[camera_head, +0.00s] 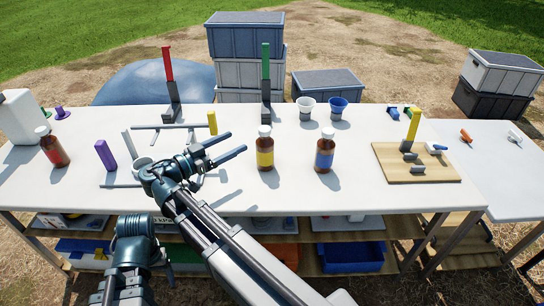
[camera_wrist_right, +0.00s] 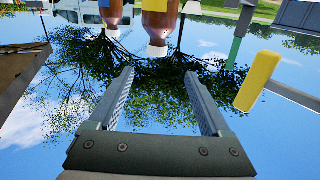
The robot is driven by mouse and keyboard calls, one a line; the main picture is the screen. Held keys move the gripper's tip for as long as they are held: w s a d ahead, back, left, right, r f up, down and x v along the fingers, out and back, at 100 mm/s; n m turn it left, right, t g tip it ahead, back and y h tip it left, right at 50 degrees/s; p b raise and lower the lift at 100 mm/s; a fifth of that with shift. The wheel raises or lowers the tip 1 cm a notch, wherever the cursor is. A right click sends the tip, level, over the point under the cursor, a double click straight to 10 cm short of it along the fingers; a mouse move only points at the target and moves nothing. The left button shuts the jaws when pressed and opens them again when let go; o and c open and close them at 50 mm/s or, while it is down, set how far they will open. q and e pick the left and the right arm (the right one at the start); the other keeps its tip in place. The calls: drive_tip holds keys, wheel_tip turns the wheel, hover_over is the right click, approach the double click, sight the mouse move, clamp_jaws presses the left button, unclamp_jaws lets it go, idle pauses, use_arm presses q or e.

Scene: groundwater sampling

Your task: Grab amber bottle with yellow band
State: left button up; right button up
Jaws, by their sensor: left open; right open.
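The amber bottle with the yellow band (camera_head: 265,158) stands upright on the white table, white cap on top. In the right wrist view, where the scene is upside down, the same bottle (camera_wrist_right: 160,24) hangs beyond and above my fingertips. My right gripper (camera_head: 228,147) is open and empty, just left of the bottle and apart from it; its two fingers also show in the wrist view (camera_wrist_right: 160,82). Part of my left arm shows at the lower left of the head view, but its fingers are not visible.
An amber bottle with a blue band (camera_head: 324,155) stands to the right, and one with a red band (camera_head: 53,150) at the far left. Two cups (camera_head: 306,108) and a wooden board (camera_head: 440,175) are further right.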

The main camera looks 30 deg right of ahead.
sight(258, 140)
drive_tip(key=shift+w+d+f+b, duration=0.1)
drive_tip(key=shift+w+d+f, duration=0.15)
drive_tip(key=shift+d, duration=1.35)
drive_tip(key=shift+w+d+f+b, duration=0.15)
drive_tip(key=shift+w+d+f, duration=0.05)
drive_tip(key=shift+d, duration=1.45)
drive_tip(key=shift+w+d+f+b, duration=0.1)
drive_tip(key=shift+w+d+f, duration=0.15)
drive_tip(key=shift+d, duration=1.35)
drive_tip(key=d, duration=0.5)
drive_tip(key=shift+d+r+p, duration=0.1)
drive_tip(key=shift+r+p, duration=0.2)
drive_tip(key=shift+p, duration=0.05)
clamp_jaws()
